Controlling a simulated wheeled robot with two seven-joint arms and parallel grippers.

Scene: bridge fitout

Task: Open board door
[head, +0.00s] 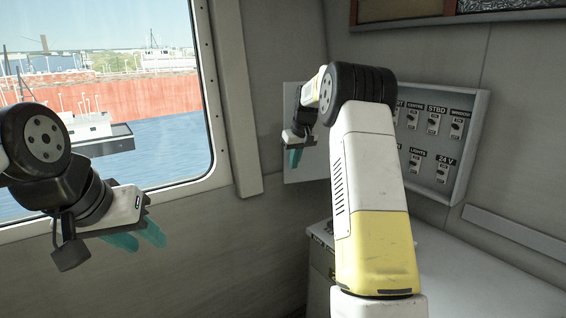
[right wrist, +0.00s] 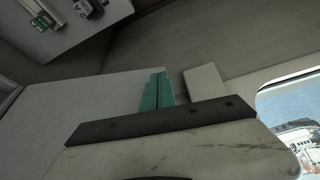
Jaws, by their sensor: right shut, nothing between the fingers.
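The electrical board (head: 475,135) is a grey wall box with rows of labelled switches, marked STBD, LIGHTS and 24 V among others. Its pale door (head: 312,168) stands swung out at the left side of the box, partly hidden behind my right arm. My right gripper (head: 294,158) is at the door's left part in the head view, its teal fingers shut and empty. In the right wrist view the closed fingers (right wrist: 157,92) overlap the edge of a pale panel (right wrist: 85,105); contact cannot be told. My left gripper (head: 138,238) is open and empty, below the window.
A window (head: 110,110) with a ship and water outside fills the left. A light console top (head: 470,275) lies below the board, with a small switch panel (head: 320,250) at its left. A framed panel (head: 420,12) hangs above. My right arm blocks the middle.

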